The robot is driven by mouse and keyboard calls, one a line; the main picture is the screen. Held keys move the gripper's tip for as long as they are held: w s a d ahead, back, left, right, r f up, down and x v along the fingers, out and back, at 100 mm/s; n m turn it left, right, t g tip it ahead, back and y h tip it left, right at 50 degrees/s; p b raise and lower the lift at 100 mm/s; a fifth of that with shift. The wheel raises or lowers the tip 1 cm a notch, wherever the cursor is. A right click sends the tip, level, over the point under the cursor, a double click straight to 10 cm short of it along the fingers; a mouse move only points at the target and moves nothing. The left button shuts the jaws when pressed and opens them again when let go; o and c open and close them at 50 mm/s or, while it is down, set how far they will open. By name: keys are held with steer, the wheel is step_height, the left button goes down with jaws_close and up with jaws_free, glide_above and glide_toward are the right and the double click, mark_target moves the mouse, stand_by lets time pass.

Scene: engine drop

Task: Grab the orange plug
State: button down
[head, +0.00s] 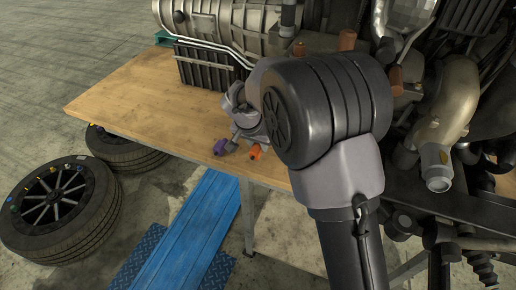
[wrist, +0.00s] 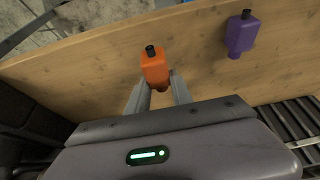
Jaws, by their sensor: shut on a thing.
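The orange plug (wrist: 154,66) is a small block with a black stub at one end. In the wrist view it sits between the tips of my gripper (wrist: 158,88), whose two grey fingers close on its lower part. In the head view the orange plug (head: 256,151) shows near the table's front edge, just beyond my arm, which hides most of the gripper. I cannot tell whether the plug still touches the table. A purple plug (wrist: 241,34) lies apart on the wood, to the right in the wrist view and left of the orange one in the head view.
The wooden table (head: 130,100) has free room at its left. A large engine with pipes (head: 450,100) fills the right side, and a grey ribbed housing (head: 215,60) stands at the back. Tyres (head: 60,205) and a blue ramp (head: 195,230) are on the floor in front.

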steer(key=s+d+r+b, duration=0.1)
steer(key=s+d, duration=0.1)
steer(key=s, duration=1.3)
steer(key=shift+s+d+r, duration=0.15)
steer(key=shift+s+d, duration=0.1)
steer(key=shift+s, duration=0.15)
